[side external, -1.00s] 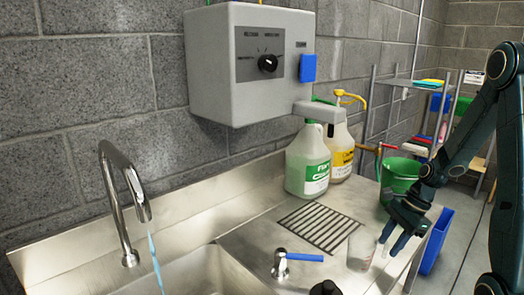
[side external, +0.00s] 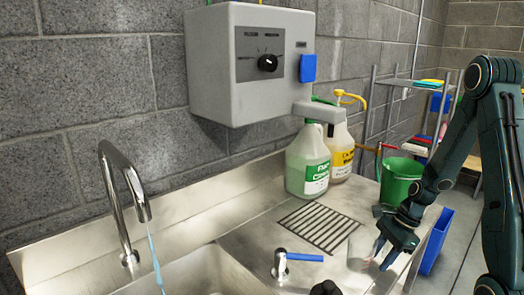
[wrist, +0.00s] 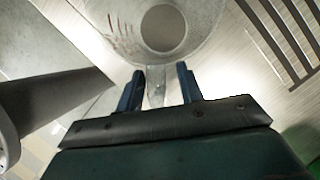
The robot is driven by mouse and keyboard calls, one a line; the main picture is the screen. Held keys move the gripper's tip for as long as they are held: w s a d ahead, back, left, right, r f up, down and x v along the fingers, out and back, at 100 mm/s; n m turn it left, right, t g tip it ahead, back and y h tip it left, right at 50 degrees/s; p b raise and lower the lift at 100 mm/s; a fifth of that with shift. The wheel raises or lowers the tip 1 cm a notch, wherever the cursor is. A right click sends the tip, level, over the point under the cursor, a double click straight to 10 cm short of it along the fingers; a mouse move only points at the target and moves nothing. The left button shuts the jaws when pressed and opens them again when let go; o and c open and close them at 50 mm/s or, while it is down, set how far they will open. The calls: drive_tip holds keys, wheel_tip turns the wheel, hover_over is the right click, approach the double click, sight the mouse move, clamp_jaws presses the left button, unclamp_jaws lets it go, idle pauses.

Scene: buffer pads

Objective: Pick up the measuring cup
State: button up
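The measuring cup (side external: 358,250) is clear and stands upright on the steel counter (side external: 290,262), near its right edge. In the wrist view the cup (wrist: 122,32) fills the top, with red markings on its wall and its round base visible. Its clear handle (wrist: 157,92) points toward me and lies between my two fingers. My gripper (wrist: 160,72) is open, with a gap visible on each side of the handle. In the side view my gripper (side external: 379,258) is just right of the cup and partly covers its handle side.
A slotted drain (side external: 322,226) lies behind the cup. A blue-handled valve (side external: 282,264) stands to its left, by the sink (side external: 200,272). Two jugs, green-labelled (side external: 307,165) and yellow-labelled (side external: 341,150), stand at the wall. A green bucket (side external: 398,180) and a blue bin (side external: 437,242) are at the right.

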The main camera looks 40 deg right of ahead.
clamp_jaws()
drive_tip(key=shift+r, duration=0.25)
wheel_tip(320, 180, up, 20)
drive_tip(key=shift+f, duration=0.2)
idle(0.8)
idle(0.6)
